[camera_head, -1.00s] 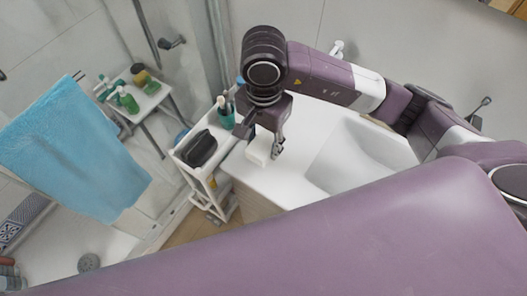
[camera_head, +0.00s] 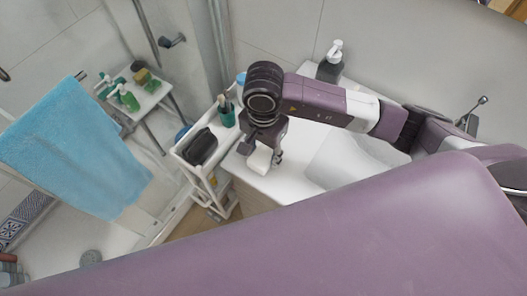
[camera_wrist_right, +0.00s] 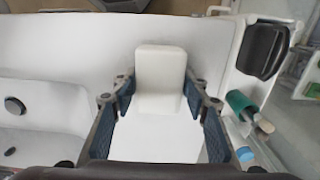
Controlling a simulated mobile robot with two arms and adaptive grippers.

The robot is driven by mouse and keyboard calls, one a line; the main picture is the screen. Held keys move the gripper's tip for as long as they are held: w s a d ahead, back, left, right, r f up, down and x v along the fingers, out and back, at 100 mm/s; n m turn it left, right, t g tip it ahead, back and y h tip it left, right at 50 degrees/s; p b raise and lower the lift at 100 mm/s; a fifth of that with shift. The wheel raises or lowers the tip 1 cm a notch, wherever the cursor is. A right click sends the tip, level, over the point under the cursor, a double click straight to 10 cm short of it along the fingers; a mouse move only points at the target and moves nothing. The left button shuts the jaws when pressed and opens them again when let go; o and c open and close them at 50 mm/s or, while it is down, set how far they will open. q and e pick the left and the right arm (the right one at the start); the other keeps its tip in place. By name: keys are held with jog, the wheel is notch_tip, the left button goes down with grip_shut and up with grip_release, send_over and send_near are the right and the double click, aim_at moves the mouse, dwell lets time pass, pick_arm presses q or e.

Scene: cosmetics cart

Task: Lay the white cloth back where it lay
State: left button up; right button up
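The white cloth (camera_head: 261,159) shows as a folded, block-like white piece at my right gripper (camera_head: 268,160), over the left end of the white washbasin counter (camera_head: 293,183). In the right wrist view the cloth (camera_wrist_right: 160,72) lies between the two fingers of the right gripper (camera_wrist_right: 160,92), with the pads close along its sides. The gripper is shut on it. I cannot tell whether the cloth touches the counter below. My left gripper is not in view.
A white cart (camera_head: 178,152) with a black case (camera_head: 200,146) and a green cup (camera_head: 226,115) stands left of the counter. The basin (camera_head: 345,160) lies to the right, a soap dispenser (camera_head: 331,64) behind. A blue towel (camera_head: 75,145) hangs at left.

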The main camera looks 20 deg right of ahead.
aim_at(263, 154)
jog(key=o, duration=0.3)
jog(key=shift+r, duration=0.1)
jog(key=shift+r+p, duration=0.2)
jog(key=shift+p, duration=0.15)
jog(key=shift+r+b, duration=1.8)
jog(key=shift+r, duration=4.05)
